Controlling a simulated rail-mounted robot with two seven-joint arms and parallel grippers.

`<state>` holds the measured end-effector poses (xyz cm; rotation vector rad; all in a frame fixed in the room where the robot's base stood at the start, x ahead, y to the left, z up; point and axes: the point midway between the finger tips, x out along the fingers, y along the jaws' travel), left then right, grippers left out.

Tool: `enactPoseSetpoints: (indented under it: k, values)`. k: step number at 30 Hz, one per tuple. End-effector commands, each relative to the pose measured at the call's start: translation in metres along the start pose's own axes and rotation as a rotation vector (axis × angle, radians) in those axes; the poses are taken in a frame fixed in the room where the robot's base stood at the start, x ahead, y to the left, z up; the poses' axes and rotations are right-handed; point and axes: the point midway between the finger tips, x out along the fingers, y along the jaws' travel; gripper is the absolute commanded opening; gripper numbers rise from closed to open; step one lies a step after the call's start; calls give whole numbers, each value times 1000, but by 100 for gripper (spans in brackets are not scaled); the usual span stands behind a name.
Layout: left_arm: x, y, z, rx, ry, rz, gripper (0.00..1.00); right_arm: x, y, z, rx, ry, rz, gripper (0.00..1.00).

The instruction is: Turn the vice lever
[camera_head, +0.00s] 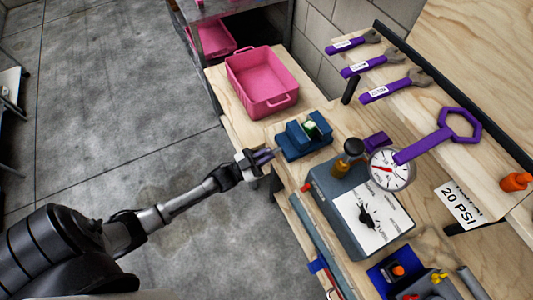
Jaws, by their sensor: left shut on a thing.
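A blue vice (304,134) stands on the wooden workbench, near its left edge. A small pale green piece (311,126) sits between its jaws. My left gripper (264,157) is just left of the vice, at the bench edge. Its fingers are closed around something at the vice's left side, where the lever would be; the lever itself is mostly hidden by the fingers. My right gripper does not show.
A pink bin (262,82) stands behind the vice. A grey box with a dial (358,215) and a round gauge (389,169) stand to the right. Open floor (110,120) lies left of the bench.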

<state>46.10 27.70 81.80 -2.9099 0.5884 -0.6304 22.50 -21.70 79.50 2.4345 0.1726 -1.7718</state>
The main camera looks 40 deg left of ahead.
Motion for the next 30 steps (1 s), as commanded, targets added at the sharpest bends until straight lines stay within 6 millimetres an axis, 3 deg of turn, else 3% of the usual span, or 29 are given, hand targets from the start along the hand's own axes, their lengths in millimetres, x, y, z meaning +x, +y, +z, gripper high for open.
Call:
enactPoseSetpoints:
  k: [23, 24, 30]
  values:
    - [0, 0, 0, 75, -2, 30, 0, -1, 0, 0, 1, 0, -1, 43]
    - [0, 0, 0, 75, -2, 30, 14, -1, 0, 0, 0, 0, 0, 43]
    - [0, 0, 0, 74, -1, 30, 34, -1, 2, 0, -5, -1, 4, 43]
